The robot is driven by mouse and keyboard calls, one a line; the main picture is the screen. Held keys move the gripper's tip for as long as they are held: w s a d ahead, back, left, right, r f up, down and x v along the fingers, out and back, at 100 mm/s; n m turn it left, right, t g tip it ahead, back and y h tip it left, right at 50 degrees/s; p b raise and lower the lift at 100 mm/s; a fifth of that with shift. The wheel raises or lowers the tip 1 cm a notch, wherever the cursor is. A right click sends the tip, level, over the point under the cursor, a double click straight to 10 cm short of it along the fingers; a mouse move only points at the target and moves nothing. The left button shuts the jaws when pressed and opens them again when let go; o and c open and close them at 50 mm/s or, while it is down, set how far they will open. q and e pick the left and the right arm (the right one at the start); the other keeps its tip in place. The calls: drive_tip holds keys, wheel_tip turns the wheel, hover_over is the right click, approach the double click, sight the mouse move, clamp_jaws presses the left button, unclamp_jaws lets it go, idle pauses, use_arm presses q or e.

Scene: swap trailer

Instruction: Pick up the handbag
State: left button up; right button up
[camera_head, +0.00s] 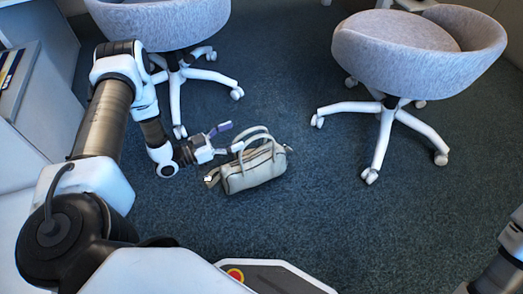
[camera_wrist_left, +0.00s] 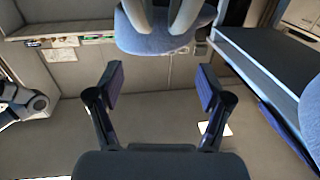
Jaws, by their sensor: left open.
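A pale cream handbag (camera_head: 256,171) sits on the dark carpet near the middle of the head view. Its two handles stand up in arches. My left gripper (camera_head: 229,138) is at the bag's upper left, close to the handles, with its fingers pointing right. The lower finger seems to overlap the left handle; I cannot tell if it touches. In the left wrist view my left gripper (camera_wrist_left: 160,80) is open with nothing between its fingers. I cannot clearly make out the handbag there. My right gripper is out of view; part of my right arm shows at the lower right.
A grey swivel chair (camera_head: 160,22) stands behind the gripper, its white legs near the left arm. Another grey chair (camera_head: 405,45) stands at the upper right. A white cabinet (camera_head: 45,95) is at the left. Carpet right of the bag is clear.

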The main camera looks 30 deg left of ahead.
use_arm(q)
drive_tip(key=w+d+f+b, duration=0.3)
drive_tip(key=w+d+b, duration=0.1)
drive_tip(key=w+b, duration=0.1)
drive_tip(key=shift+w, duration=0.65)
clamp_jaws()
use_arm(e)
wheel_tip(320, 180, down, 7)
